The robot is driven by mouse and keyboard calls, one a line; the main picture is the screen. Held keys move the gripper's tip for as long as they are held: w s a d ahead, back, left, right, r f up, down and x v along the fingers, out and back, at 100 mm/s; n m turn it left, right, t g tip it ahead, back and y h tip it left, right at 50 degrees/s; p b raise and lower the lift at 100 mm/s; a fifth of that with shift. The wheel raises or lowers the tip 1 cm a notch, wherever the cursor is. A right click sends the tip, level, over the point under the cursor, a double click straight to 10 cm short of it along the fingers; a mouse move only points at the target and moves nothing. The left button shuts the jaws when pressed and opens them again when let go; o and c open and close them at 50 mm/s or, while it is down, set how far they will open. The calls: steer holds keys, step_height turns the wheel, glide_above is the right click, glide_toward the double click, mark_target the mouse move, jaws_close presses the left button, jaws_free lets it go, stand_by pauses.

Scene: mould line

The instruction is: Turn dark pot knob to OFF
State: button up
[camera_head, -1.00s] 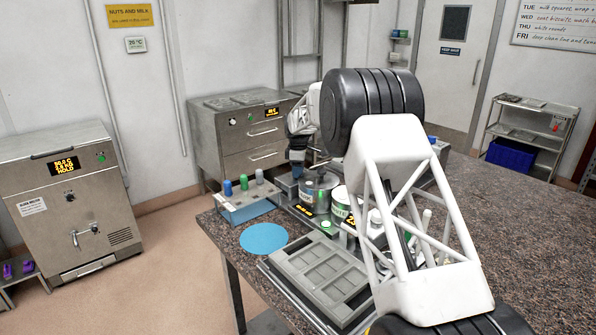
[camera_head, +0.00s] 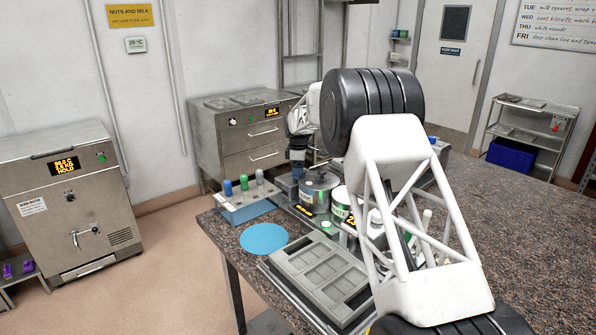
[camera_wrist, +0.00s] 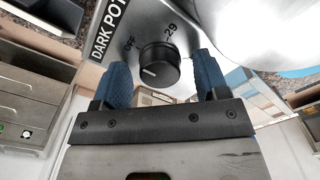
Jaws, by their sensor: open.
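The dark pot knob (camera_wrist: 160,64) is a round black knob on a metal panel lettered DARK POT, in the wrist view. OFF is printed to its upper left and 29 to its upper right. Its white mark is on the lower-left part of its face, away from both labels. My gripper (camera_wrist: 162,66) is open, with one blue finger on each side of the knob. Gaps show between fingers and knob, and I cannot tell how deep they reach. In the head view, my gripper (camera_head: 297,171) points down beside the metal pot (camera_head: 318,188); the knob is hidden there.
A second pot (camera_head: 341,204) stands close by. A grey mould tray (camera_head: 318,272) and a round blue mat (camera_head: 264,239) lie in front. The granite table (camera_head: 500,220) is clear at right.

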steer(key=shift+r, duration=3.9)
steer(key=shift+s+d+r, duration=0.35)
steer(key=shift+s+r, duration=0.05)
steer(key=s+d+r+m, duration=0.3)
steer(key=s+d+r, duration=0.25)
steer(key=s, duration=0.55)
steer(key=s+d+r+m+t, duration=0.1)
steer(key=s+d+r+m, duration=0.25)
steer(key=s+d, duration=0.55)
steer(key=s+d+r+m, duration=0.35)
steer(key=s+r, duration=0.25)
steer(key=s, duration=0.7)
steer(key=s+d+f+m, duration=0.2)
steer(key=s+d+f, duration=0.1)
steer(key=s, duration=0.9)
steer(key=s+d+f+m+t, duration=0.1)
steer(key=s+d+f+m, duration=0.2)
steer(key=s, duration=1)
steer(key=s+d+f+m, duration=0.3)
steer(key=s+f, duration=0.1)
steer(key=s, duration=0.9)
steer(key=shift+s+d+f+t, duration=0.2)
steer(key=shift+d+t, duration=0.1)
steer(key=shift+d, duration=0.05)
steer(key=shift+w, duration=0.1)
